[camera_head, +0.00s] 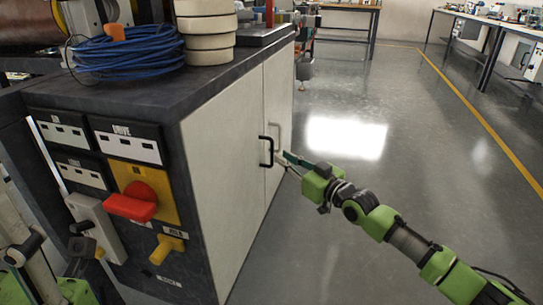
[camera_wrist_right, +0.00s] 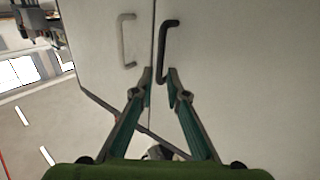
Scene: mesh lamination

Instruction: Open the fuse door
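The cabinet has two pale doors on its right side. The nearer door (camera_head: 226,165) carries a black handle (camera_head: 266,151), and the farther door (camera_head: 279,98) carries a light grey handle (camera_head: 278,133). Both doors look closed. My right gripper (camera_head: 285,160) is at the black handle. In the right wrist view, the black handle (camera_wrist_right: 164,40) has its lower end between the parted fingertips of the right gripper (camera_wrist_right: 160,76); contact is unclear. The light grey handle (camera_wrist_right: 126,40) is left of it. Parts of my left arm show at the lower left; its finger state is unclear.
The cabinet front has a red rotary switch (camera_head: 132,204) and a yellow knob (camera_head: 167,249). Blue cable (camera_head: 128,50) and stacked cream rolls (camera_head: 207,30) lie on top. The grey floor (camera_head: 340,220) right of the doors is clear. Workbenches stand farther back.

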